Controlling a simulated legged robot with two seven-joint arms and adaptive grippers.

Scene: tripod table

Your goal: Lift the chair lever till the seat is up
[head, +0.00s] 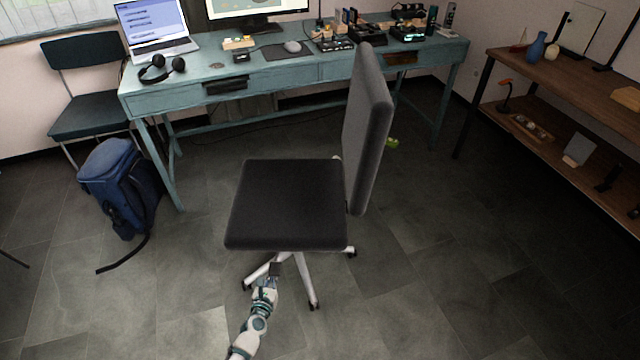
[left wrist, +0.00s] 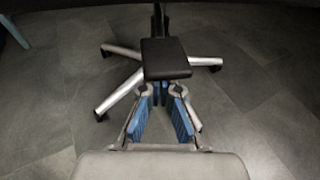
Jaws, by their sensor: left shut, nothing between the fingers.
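The office chair has a dark seat (head: 287,205), shown from above, and an upright grey backrest (head: 368,130) on its right. Its lever ends in a flat black paddle (head: 275,268) that sticks out below the seat's front edge. In the left wrist view the paddle (left wrist: 166,58) is just beyond my fingertips. My left gripper (head: 266,284) is low in front of the chair, its tips close to the paddle. It is shut with nothing held. I cannot tell whether the tips (left wrist: 162,90) touch the paddle's underside. My right gripper is not in view.
The chair's pale legs (head: 309,284) with casters spread around the gripper. A teal desk (head: 225,95) stands behind the chair. A blue backpack (head: 118,185) is on the left, a wooden shelf (head: 560,95) on the right. Floor at the front right is clear.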

